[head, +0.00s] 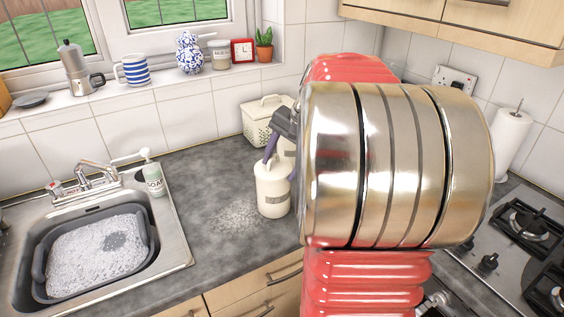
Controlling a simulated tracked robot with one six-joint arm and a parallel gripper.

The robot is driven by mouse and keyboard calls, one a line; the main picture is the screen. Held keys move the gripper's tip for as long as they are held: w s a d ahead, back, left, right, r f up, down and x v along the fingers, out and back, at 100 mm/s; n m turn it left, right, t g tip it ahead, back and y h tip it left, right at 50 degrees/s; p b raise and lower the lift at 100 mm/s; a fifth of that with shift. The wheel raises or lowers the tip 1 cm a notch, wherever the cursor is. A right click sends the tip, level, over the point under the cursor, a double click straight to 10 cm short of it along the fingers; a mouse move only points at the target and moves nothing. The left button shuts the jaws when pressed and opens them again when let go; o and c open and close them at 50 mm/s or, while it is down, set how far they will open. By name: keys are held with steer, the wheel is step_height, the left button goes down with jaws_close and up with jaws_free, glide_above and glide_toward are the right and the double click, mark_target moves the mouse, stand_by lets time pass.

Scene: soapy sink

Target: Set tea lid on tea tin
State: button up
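The tea tin (273,195), a cream canister with a small grey label, stands upright on the dark worktop in the middle of the head view. My gripper (280,167), with purple fingers, is at the top of the tin, one finger at the upper left and the other at the right edge. The right finger is partly behind my large silver and red arm. A pale shape shows between the fingers, but I cannot tell whether it is the tea lid. I cannot tell whether the fingers grip anything or how far apart they are.
A cream perforated bin (262,119) with a lid stands behind the tin. A soap bottle (153,178) stands by the sink (180,250), which holds a grey basin of suds. A hob (487,262) is at the right. Foam lies on the worktop left of the tin.

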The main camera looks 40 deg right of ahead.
steer(key=o, duration=0.5)
steer(key=shift+r, duration=0.1)
steer(key=v, duration=1.3)
steer(key=shift+d+r, duration=0.1)
steer(key=shift+r, duration=0.15)
stand_by(0.5)
